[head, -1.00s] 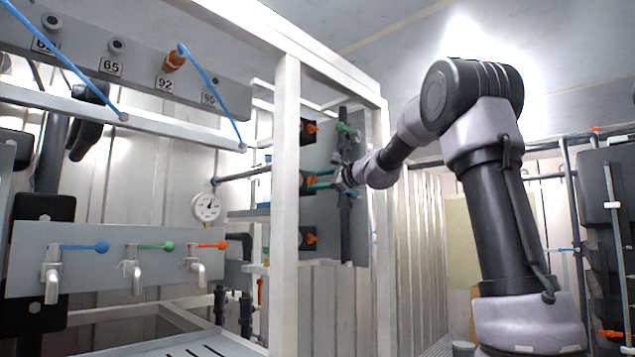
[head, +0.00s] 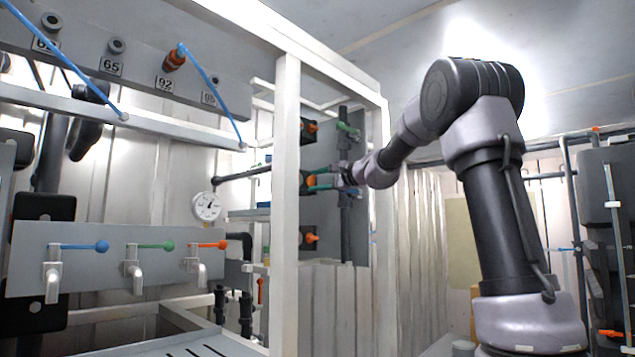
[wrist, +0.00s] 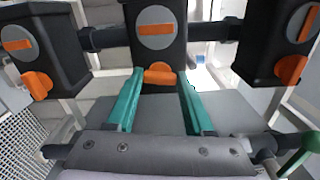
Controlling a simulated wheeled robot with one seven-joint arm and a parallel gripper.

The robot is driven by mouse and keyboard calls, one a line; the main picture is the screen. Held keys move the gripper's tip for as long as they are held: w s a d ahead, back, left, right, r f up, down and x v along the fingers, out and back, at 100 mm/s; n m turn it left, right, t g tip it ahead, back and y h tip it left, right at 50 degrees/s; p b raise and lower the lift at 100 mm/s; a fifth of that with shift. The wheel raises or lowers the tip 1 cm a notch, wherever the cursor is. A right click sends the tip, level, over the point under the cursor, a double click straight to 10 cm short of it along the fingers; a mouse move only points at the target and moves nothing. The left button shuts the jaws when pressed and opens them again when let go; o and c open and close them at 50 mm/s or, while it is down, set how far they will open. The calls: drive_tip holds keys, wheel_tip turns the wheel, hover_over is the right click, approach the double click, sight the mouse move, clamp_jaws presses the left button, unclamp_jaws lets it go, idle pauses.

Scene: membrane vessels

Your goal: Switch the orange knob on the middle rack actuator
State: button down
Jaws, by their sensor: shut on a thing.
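The middle actuator (wrist: 158,30) is a black box with a grey disc and an orange bar, at the top centre of the wrist view. Its orange knob (wrist: 160,73) sits just below the disc, between the tips of my teal fingers. My gripper (wrist: 161,76) is shut on this knob, one finger on each side. In the head view, my gripper (head: 318,182) reaches behind the white frame post to the middle of three stacked actuators. The middle actuator (head: 304,181) is partly hidden there by the post.
Similar actuators with orange knobs sit on either side in the wrist view: left (wrist: 35,50) and right (wrist: 280,40). A white frame post (head: 286,200) stands close to my gripper. A green handle (wrist: 300,150) shows at lower right.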

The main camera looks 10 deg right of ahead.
drive_tip(key=shift+c, duration=1.4)
unclamp_jaws()
drive_tip(key=v, duration=1)
drive_tip(key=shift+s+d, duration=0.2)
drive_tip(key=shift+s, duration=0.15)
